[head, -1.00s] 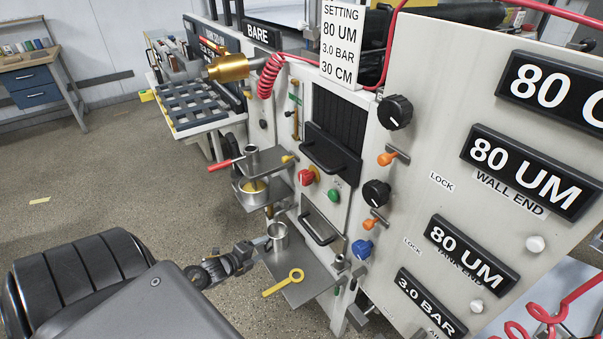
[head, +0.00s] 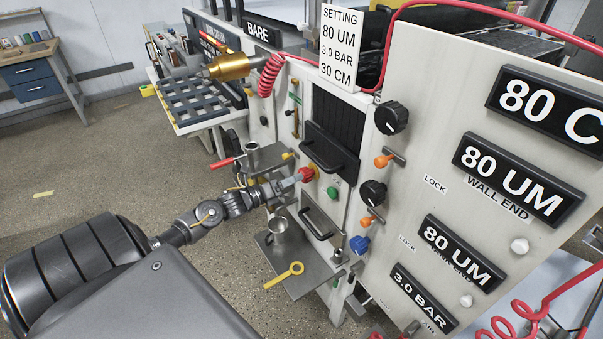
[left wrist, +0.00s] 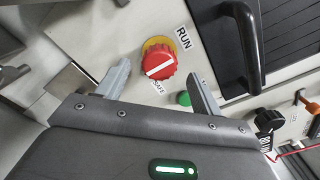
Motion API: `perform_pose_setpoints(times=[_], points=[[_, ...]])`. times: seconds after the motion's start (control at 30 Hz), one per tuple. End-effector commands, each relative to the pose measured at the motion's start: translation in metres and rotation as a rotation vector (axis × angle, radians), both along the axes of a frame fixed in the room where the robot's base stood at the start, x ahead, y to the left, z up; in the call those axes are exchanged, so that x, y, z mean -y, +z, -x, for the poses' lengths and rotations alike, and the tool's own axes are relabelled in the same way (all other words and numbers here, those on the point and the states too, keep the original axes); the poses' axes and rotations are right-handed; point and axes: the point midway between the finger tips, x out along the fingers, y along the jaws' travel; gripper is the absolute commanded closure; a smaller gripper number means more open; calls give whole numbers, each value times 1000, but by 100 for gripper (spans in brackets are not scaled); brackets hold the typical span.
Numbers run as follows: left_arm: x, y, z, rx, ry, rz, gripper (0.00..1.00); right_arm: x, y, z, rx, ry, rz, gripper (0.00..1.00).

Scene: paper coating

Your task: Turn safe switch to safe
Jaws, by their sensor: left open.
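The safe switch is a red round knob (left wrist: 160,64) with a white pointer line on a yellow base, on the machine's pale front panel. It also shows in the head view (head: 308,174). In the left wrist view a RUN label (left wrist: 183,38) is at its upper right and a SAFE label (left wrist: 158,87) is just below it. The white line slants from lower left to upper right. My left gripper (head: 292,183) is in front of the knob. In the left wrist view its fingers (left wrist: 159,72) are open, one on each side of the knob, with gaps. My right gripper is not in view.
A green button (head: 332,193) is close to the right of the knob. A black handle (head: 330,152) juts out above. A shelf with a metal cup (head: 279,228) and a yellow ring tool (head: 284,281) is below. A red-handled lever (head: 226,162) is at the left.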

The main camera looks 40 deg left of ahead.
Motion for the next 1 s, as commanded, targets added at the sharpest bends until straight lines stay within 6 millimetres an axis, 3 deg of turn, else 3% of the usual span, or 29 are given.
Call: perform_pose_setpoints(times=[0.1,0.3,0.67,1.0], points=[[6,3,-21,2,1,4,33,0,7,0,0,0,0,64],[12,1,-41,1,1,2,33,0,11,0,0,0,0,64],[14,-1,-46,-1,1,1,33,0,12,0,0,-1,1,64],[13,-1,-45,-2,1,1,76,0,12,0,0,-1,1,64]])
